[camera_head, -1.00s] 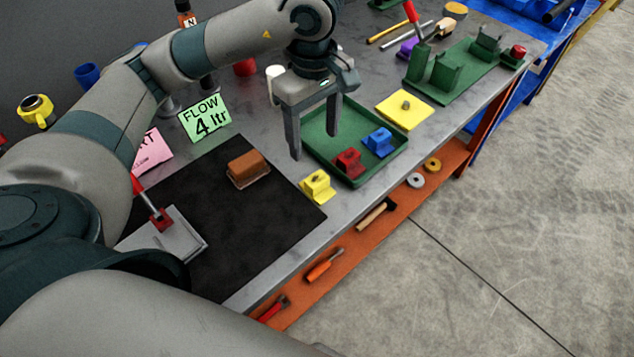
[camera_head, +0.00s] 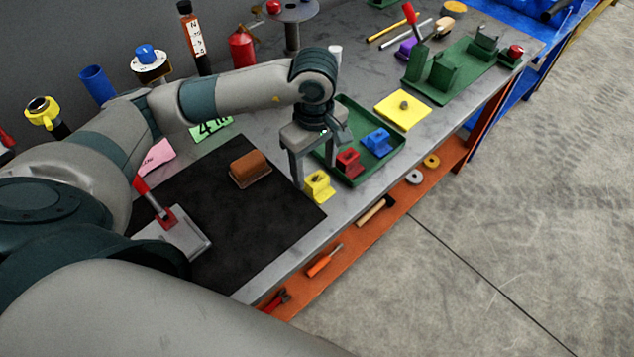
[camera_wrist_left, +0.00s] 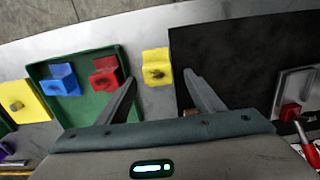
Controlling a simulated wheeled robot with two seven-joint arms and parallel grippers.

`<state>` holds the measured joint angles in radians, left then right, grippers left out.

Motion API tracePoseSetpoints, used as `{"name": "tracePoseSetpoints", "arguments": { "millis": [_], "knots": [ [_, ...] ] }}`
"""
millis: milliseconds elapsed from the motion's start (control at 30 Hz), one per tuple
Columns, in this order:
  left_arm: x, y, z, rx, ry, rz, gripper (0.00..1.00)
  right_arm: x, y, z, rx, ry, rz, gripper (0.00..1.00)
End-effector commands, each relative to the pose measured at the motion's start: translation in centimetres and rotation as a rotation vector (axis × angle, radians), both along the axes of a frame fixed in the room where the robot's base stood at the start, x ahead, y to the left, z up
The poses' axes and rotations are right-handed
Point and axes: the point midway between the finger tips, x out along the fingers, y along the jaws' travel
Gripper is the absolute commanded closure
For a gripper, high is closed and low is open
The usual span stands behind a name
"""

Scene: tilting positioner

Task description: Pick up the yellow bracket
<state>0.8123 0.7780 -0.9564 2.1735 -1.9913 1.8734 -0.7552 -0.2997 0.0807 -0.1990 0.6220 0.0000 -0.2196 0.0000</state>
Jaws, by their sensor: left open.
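The yellow bracket (camera_head: 318,185) stands on the grey bench at the right edge of the black mat, just left of the green tray. In the wrist view the yellow bracket (camera_wrist_left: 156,66) shows ahead of the fingertips, about midway between them. My left gripper (camera_head: 316,178) is open and empty, its fingers pointing down close to the bracket. In the wrist view the left gripper (camera_wrist_left: 160,76) has both fingers spread, with the bracket beyond their tips. Whether a finger touches the bracket I cannot tell. My right gripper does not show.
The green tray (camera_head: 390,162) beside the bracket holds a red block (camera_head: 348,163) and a blue block (camera_head: 377,141). A brown block (camera_head: 250,168) sits on the black mat (camera_head: 225,225). A yellow plate (camera_head: 403,110) lies farther back. The bench's front edge is close to the bracket.

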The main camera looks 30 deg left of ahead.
Motion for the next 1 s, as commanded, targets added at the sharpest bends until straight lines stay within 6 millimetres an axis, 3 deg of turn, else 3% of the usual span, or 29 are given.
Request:
{"name": "tracePoseSetpoints", "arguments": {
  "millis": [267,467,700,1000],
  "knots": [
    [0.1,-0.2,-0.6,-0.001,0.003,0.001,0.39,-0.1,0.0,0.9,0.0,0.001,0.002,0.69],
    [0.3,-0.3,-2.7,0.0,0.004,0.003,0.39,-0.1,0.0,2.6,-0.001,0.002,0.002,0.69],
    [0.3,-0.4,-5.1,-0.001,0.0,0.0,0.39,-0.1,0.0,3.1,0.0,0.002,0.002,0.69],
    [0.4,-0.4,-5.2,0.0,-0.001,0.0,0.39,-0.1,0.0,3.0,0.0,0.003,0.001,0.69]
  ]
}}
